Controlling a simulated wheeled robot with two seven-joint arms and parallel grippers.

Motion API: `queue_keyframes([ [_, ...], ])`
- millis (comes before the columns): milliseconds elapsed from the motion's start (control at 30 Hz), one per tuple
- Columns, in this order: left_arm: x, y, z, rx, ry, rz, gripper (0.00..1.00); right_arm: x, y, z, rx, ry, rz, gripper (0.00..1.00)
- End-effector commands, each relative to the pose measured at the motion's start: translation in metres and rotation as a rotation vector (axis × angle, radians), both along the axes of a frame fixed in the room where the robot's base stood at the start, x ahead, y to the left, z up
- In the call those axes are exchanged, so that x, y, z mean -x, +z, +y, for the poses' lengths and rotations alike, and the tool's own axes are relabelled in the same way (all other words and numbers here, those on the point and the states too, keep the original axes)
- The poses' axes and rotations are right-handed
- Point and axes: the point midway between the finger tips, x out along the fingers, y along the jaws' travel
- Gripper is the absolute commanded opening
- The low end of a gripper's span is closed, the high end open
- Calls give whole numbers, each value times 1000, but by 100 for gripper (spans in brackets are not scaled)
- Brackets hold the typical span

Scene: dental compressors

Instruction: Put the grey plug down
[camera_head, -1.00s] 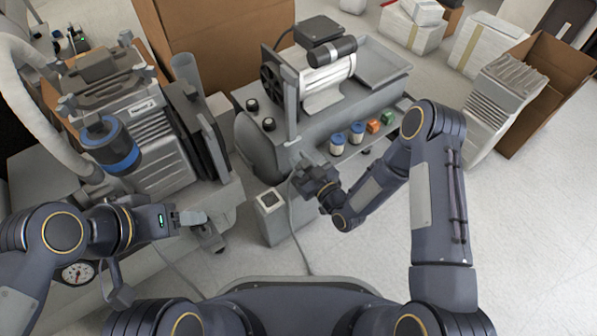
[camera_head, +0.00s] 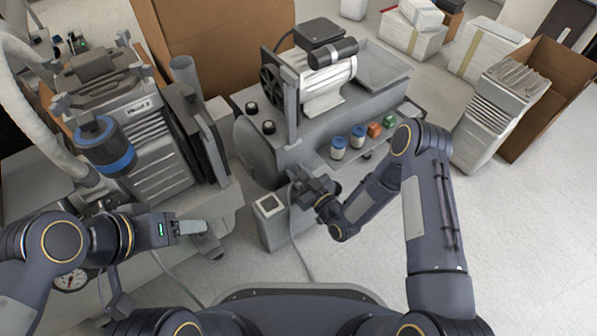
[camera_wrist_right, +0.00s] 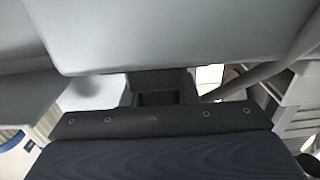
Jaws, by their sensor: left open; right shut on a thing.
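My right gripper (camera_head: 299,180) is shut on the grey plug (camera_head: 293,171), which is small and mostly hidden by the gripper in the head view. A grey cable (camera_head: 294,240) hangs down from there to the floor. The gripper is in front of the compressor's grey housing, above and right of a pale box with a dark square socket face (camera_head: 268,206). In the right wrist view a large pale grey surface (camera_wrist_right: 175,35) fills the top and hides the fingertips. My left gripper (camera_head: 204,227) is open and empty, at the lower left, near the left machine's base.
The compressor (camera_head: 325,85) carries a motor on top. Its side shelf holds two blue-capped jars (camera_head: 347,140), an orange block (camera_head: 374,130) and a green block (camera_head: 388,122). The left machine (camera_head: 140,120) stands near my left arm.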

Motion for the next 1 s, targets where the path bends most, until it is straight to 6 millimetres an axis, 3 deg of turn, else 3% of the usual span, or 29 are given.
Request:
queue_keyframes([
  [167, 0, 0, 0, 0, 0, 0, 61, 0, -3, 0, -1, 0, -1, 3],
  [200, 0, 0, 0, 0, 0, 0, 61, 0, -3, 0, 0, 0, 0, 28],
  [367, 0, 0, 0, 0, 0, 0, 61, 0, -3, 0, 0, 0, 0, 49],
  [667, 0, 0, 0, 0, 0, 0, 61, 0, -2, 0, 0, 0, 0, 49],
  [800, 0, 0, 0, 0, 0, 0, 61, 0, 12, 0, 0, 0, -4, 49],
  [1000, 0, 21, 0, 0, 0, 0, 61, 36, 12, -27, 1, -3, 8, 49],
])
